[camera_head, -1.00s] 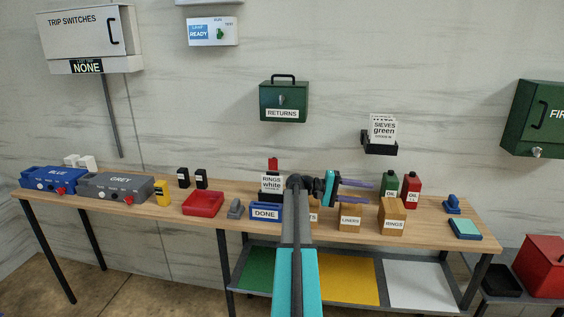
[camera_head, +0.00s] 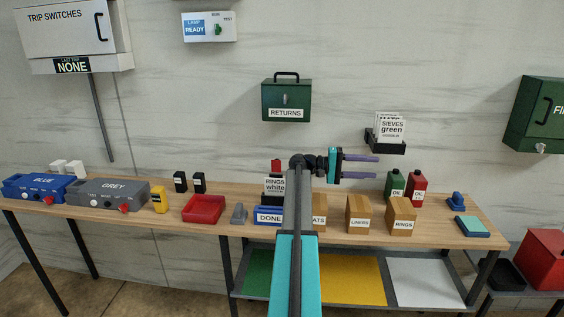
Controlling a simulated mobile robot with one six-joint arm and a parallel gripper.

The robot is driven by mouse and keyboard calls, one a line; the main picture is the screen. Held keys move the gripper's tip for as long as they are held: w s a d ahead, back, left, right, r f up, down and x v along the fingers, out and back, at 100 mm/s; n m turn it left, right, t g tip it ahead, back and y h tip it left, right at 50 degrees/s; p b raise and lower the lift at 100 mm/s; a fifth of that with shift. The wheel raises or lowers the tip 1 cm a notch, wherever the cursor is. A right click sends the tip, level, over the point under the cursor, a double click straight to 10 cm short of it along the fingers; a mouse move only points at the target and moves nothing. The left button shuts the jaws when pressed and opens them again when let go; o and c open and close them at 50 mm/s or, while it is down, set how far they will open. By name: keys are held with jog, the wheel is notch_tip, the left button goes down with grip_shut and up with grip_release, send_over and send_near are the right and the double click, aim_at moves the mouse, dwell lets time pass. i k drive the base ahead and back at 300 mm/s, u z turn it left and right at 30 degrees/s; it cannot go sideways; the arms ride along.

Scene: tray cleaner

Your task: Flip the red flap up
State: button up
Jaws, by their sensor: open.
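A small red upright piece (camera_head: 276,165) stands above the card reading "RINGS white" (camera_head: 274,184) at the back middle of the bench. It may be the red flap, but it is too small to tell. My gripper (camera_head: 375,167) is to its right, with two purple fingers apart, pointing right, and nothing between them. It is in front of the wall, left of the green and red oil cans. My arm runs up the middle of the picture and covers part of the bench close to the card.
The wooden bench (camera_head: 345,239) holds a red tray (camera_head: 203,209), blue DONE bin (camera_head: 268,215), cardboard boxes (camera_head: 358,213), and oil cans (camera_head: 417,190). Blue (camera_head: 40,188) and grey (camera_head: 110,192) units stand at left. A sieves card holder (camera_head: 386,146) and green RETURNS box (camera_head: 286,101) are on the wall.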

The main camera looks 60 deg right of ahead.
aim_at(276, 164)
jog(key=i, duration=1.65)
jog(key=u, duration=0.05)
